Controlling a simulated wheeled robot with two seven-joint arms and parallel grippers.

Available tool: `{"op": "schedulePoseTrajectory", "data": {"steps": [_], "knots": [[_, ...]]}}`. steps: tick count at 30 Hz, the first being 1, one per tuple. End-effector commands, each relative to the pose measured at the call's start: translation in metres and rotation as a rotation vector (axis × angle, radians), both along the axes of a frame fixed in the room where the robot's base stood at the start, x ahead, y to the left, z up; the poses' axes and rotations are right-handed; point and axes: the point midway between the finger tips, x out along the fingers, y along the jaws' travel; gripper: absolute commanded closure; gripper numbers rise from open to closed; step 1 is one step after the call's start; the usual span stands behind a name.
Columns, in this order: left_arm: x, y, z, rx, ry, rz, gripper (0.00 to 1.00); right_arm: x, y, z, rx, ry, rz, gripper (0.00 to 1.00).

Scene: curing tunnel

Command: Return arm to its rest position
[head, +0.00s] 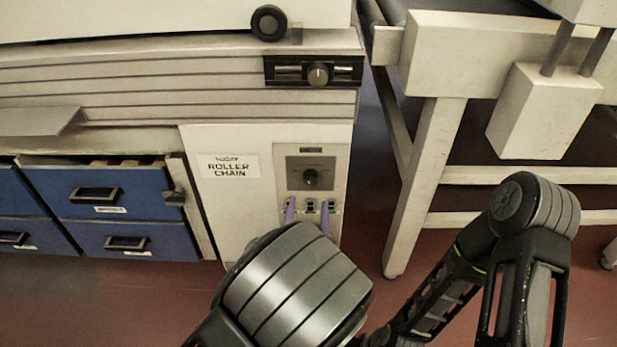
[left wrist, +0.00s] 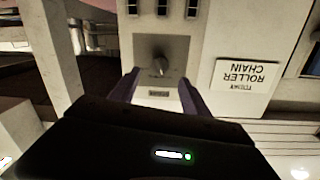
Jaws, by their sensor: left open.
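My left gripper (head: 308,213) is in front of the lower part of the grey control panel (head: 330,163). Its two purple fingers are apart, with nothing seen between them but the panel behind. My left wrist, a grey ribbed link, hides the gripper's body in the head view. In the left wrist view the open fingers (left wrist: 158,90) stand either side of the panel's lower end as pictured, with a round knob (left wrist: 160,64) beyond them. Whether the fingers touch the panel cannot be told. My right arm shows at the lower right, but its gripper does not show.
Blue drawers (head: 100,190) stand at the left. A pale table frame (head: 425,180) stands at the right, with red floor (head: 370,235) between it and the cabinet.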

Motion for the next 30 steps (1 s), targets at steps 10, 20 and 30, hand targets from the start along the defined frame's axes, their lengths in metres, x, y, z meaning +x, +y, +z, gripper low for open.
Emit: {"op": "schedulePoseTrajectory", "data": {"steps": [10,20,30], "knots": [[-0.003,-0.005,-0.025,0.007,0.101,-0.024,0.45,0.0,0.0,0.0,0.0,0.0,0.0,0.64],[-0.09,-0.016,-0.182,0.049,0.721,-0.17,0.45,0.0,0.0,0.0,0.0,0.0,0.0,0.64],[-0.221,0.031,-0.276,-0.175,1.355,-0.151,0.45,0.0,0.0,0.0,0.0,0.0,0.0,0.64]]}}
